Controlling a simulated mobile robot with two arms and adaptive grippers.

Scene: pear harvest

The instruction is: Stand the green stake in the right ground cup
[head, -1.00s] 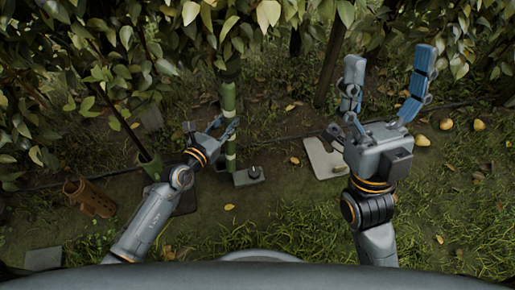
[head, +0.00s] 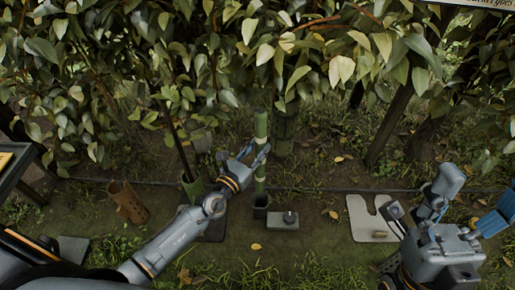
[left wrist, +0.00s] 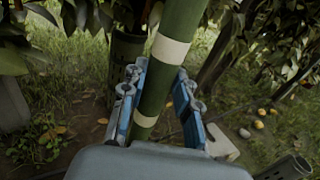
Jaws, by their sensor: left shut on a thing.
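The green stake (head: 260,150) with pale bands stands about upright in the head view. My left gripper (head: 254,158) is shut on its middle. In the left wrist view the stake (left wrist: 159,85) runs up between the blue finger pads (left wrist: 160,105). Its lower end meets the mouth of a dark ground cup (head: 261,207); I cannot tell how deep it sits. Another green cup (head: 193,190), to the left, has a thin dark stem rising from it. My right gripper (head: 466,207) is at the right edge, open and apart from these things.
A grey block with a knob (head: 284,221) sits right of the dark cup. A pale notched plate (head: 367,220) lies farther right. Foliage hangs above. Yellowish fruits (left wrist: 260,112) lie on the ground in the left wrist view.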

